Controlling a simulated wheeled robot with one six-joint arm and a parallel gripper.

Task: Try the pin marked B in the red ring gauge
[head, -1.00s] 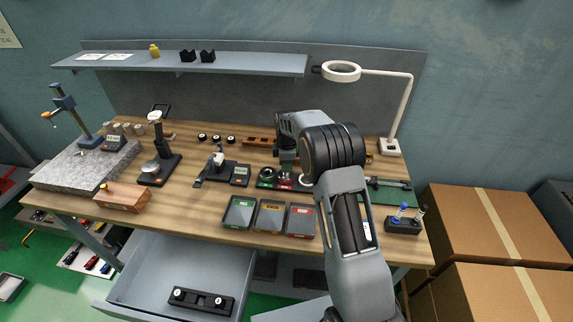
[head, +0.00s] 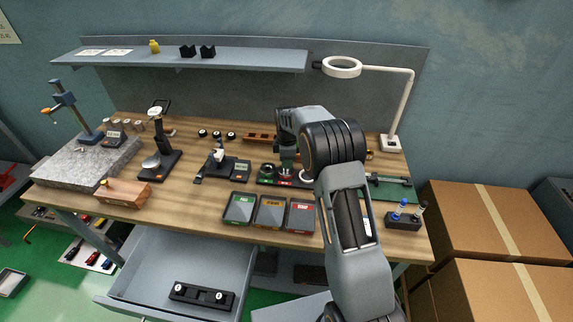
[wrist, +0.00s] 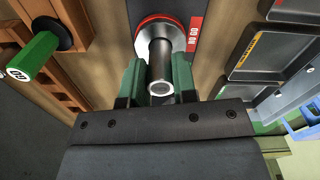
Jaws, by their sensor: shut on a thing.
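The red ring gauge (wrist: 155,27), a steel ring with a red rim, sits on a dark holder with a red NO GO label (wrist: 194,36). My gripper (wrist: 160,78) has green jaws shut on a steel pin (wrist: 160,58). The pin lines up with the ring's bore in the wrist view. I cannot tell how deep its far end sits, and no letter B is readable on it. In the head view my gripper (head: 287,168) is low over the ring holder (head: 265,182), partly hiding the red ring. The green ring (head: 267,169) is left of it.
A green-handled gauge (wrist: 38,55) stands close on the left in the wrist view. Green (head: 239,208), yellow (head: 270,212) and red (head: 301,216) label trays lie at the bench front. A dark stand (head: 403,221) with blue-topped items is at right. The drawer (head: 130,285) is open.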

